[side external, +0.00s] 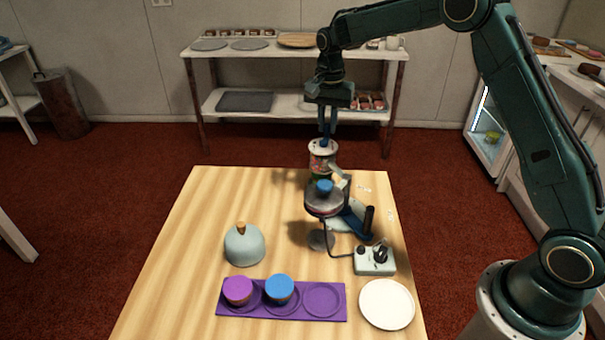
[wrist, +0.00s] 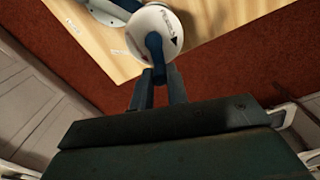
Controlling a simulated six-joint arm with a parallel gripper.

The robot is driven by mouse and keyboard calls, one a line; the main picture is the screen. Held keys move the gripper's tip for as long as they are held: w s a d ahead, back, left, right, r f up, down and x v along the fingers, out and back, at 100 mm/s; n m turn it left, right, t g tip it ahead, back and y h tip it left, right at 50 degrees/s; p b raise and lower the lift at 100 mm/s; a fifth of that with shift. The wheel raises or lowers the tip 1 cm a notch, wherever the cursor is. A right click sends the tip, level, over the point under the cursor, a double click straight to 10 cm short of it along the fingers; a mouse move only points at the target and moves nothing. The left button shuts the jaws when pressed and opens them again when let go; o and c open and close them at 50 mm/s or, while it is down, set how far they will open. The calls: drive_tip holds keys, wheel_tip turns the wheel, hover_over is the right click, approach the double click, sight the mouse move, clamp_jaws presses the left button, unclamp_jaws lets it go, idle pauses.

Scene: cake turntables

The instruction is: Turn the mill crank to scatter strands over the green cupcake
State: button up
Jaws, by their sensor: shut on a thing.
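The mill (side external: 322,168) is an upright jar with a white top and a coloured body, standing near the far edge of the wooden table. In the wrist view its round white top (wrist: 158,22) carries a blue crank (wrist: 154,46). My gripper (side external: 326,139) points down over the mill top and is shut on the crank; its fingertips also show in the wrist view (wrist: 160,72). I cannot make out a green cupcake in either view.
A purple tray (side external: 321,314) holds a purple-topped cupcake (side external: 238,290) and a blue-topped one (side external: 279,289); its right place is empty. A grey-blue dome (side external: 244,246), a control box (side external: 374,261) and a white plate (side external: 387,304) stand nearby. The table's left side is clear.

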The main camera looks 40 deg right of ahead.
sight(312, 143)
drive_tip(key=shift+w+a, duration=0.3)
drive_tip(key=shift+a, duration=0.05)
drive_tip(key=shift+w+a, duration=0.35)
drive_tip(key=shift+a, duration=0.05)
idle(0.5)
drive_tip(key=shift+w+a, duration=0.1)
drive_tip(key=shift+a, duration=0.65)
drive_tip(key=shift+a, duration=0.55)
drive_tip(key=shift+s+a, duration=0.1)
drive_tip(key=shift+s, duration=0.1)
